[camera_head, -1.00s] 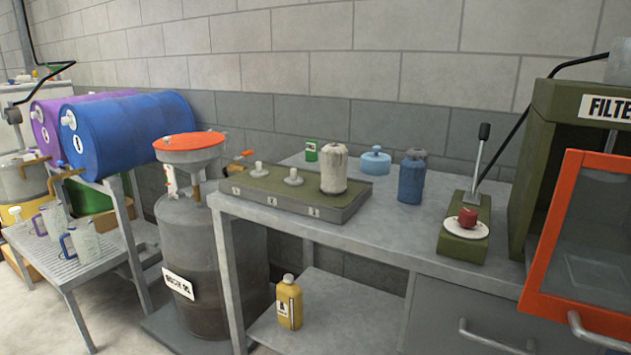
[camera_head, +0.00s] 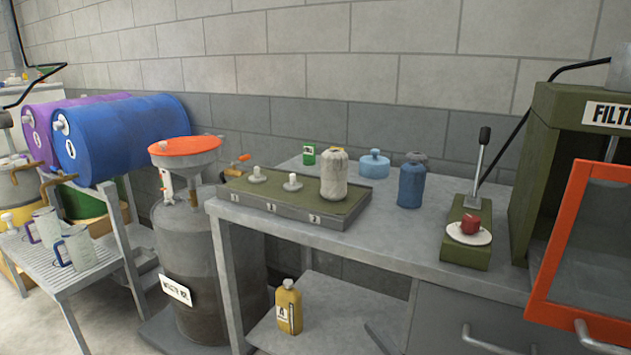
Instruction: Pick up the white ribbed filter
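A white ribbed filter (camera_head: 334,174) stands upright at the right end of a low green-topped tray (camera_head: 302,216) on the grey workbench. Two short white posts (camera_head: 292,182) on round bases stand on the same tray, left of the filter. Neither of my grippers shows in the head view.
A blue bottle-like filter (camera_head: 411,186) and a light blue round can (camera_head: 374,164) stand right of the tray. A green press (camera_head: 467,240) with a lever holds a red piece on a white dish. An orange-framed door (camera_head: 558,238) stands open at right. Bare bench (camera_head: 385,238) lies in front.

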